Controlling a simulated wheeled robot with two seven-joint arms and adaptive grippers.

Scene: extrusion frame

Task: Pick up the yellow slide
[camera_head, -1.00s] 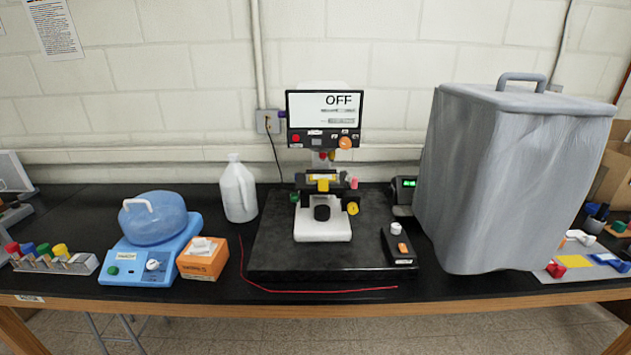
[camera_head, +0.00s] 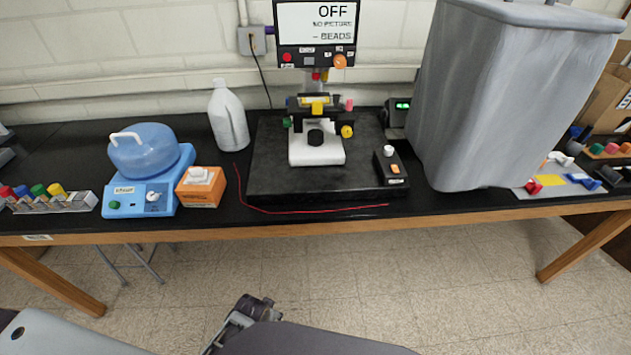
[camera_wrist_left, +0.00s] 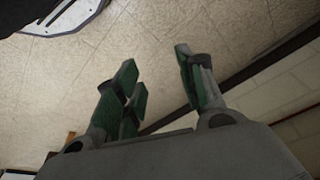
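A yellow-topped piece (camera_head: 57,189) stands at the right end of a row of coloured tops in a small grey rack (camera_head: 85,207) at the far left. A yellow part (camera_head: 317,107) is on the microscope, and a flat yellow patch (camera_head: 551,181) lies on a pale mat at the right. I cannot tell for sure which is the slide. My left gripper (camera_wrist_left: 158,65) is open and empty over the floor, with green pads apart. In the head view, dark parts of mine show low, away from the table. My right gripper's fingers are not seen.
A blue device (camera_head: 147,192), an orange box (camera_head: 201,187) and a white jug (camera_head: 228,116) stand right of the rack. The microscope (camera_head: 317,148) stands on a black slab. A large grey covered box (camera_head: 505,95) stands at the right. A red cord (camera_head: 310,211) lies near the front edge.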

